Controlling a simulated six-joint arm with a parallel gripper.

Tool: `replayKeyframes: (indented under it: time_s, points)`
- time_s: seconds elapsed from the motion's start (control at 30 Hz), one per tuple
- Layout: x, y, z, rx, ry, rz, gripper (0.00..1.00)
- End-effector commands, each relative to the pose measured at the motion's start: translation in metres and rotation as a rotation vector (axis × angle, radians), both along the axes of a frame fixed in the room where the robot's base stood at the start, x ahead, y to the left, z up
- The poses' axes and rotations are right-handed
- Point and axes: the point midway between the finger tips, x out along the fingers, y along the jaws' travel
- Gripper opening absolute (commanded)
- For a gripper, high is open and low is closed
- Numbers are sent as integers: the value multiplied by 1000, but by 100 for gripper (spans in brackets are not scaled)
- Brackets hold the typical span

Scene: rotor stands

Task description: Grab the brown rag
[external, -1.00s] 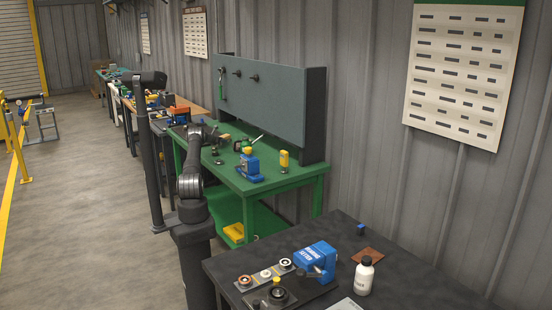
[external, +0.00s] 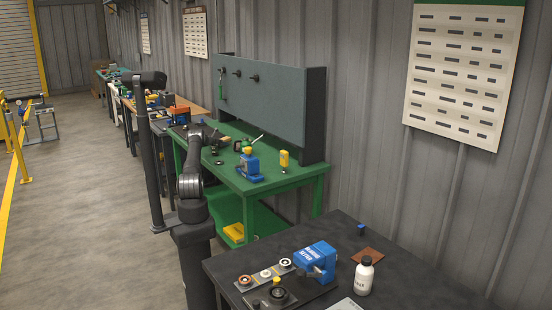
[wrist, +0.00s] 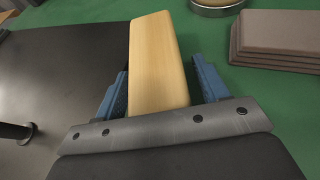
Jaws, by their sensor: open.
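A brown-grey stack of flat layers, like a folded rag (wrist: 278,40), lies on the green bench at the upper right of the wrist view. A flat brown square (external: 367,256), which could also be a rag, lies on the dark front table beside the white bottle. My gripper (wrist: 160,82) is open, its blue fingers either side of a pale wooden block (wrist: 157,60), with gaps showing. I cannot tell how far below the fingers the block is. The stack is to the right of the fingers, apart from them. In the external view my arm reaches over the green bench.
A round metal-rimmed dish (wrist: 217,6) sits left of the stack. A dark surface (wrist: 60,70) with a black post is on the left. The green bench (external: 284,180) holds a blue vise-like device (external: 249,167) and a yellow item (external: 284,158). A white bottle (external: 364,277) stands on the front table.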

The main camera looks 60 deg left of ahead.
Motion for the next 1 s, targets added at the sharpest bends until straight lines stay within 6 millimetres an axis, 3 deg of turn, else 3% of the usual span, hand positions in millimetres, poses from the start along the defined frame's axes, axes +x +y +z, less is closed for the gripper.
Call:
replayKeyframes:
  time_s: [0.27, 1.0]
  points:
    - [-19, -7, 10, 0, 1, 1, 67]
    - [-133, -52, 58, 1, -1, 2, 67]
